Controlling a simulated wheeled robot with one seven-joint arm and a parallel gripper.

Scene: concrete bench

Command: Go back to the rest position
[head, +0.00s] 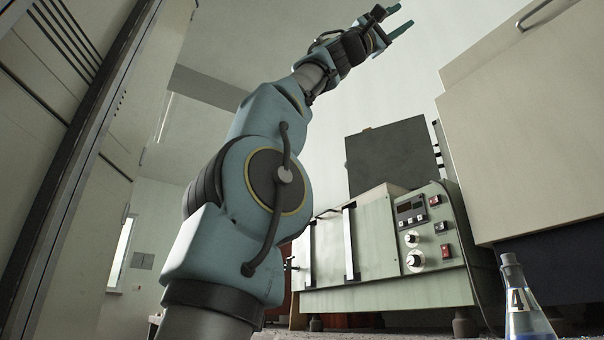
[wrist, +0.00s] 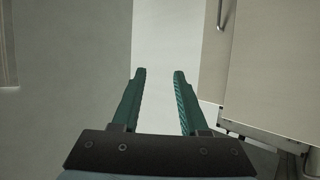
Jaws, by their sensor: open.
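My gripper (head: 398,20) is raised high at the top of the head view, at the end of my arm, which stretches up and to the right. Its two green fingers are apart with nothing between them. In the wrist view the gripper (wrist: 159,72) also shows open and empty, in front of a bare pale wall. Nothing touches the fingers in either view.
A pale green oven-like device (head: 385,245) with knobs stands on the bench, with a dark panel (head: 391,154) behind it. A stoppered flask (head: 524,305) marked 4 holds blue liquid at lower right. A beige cabinet (head: 530,130) hangs at right, also in the wrist view (wrist: 272,70).

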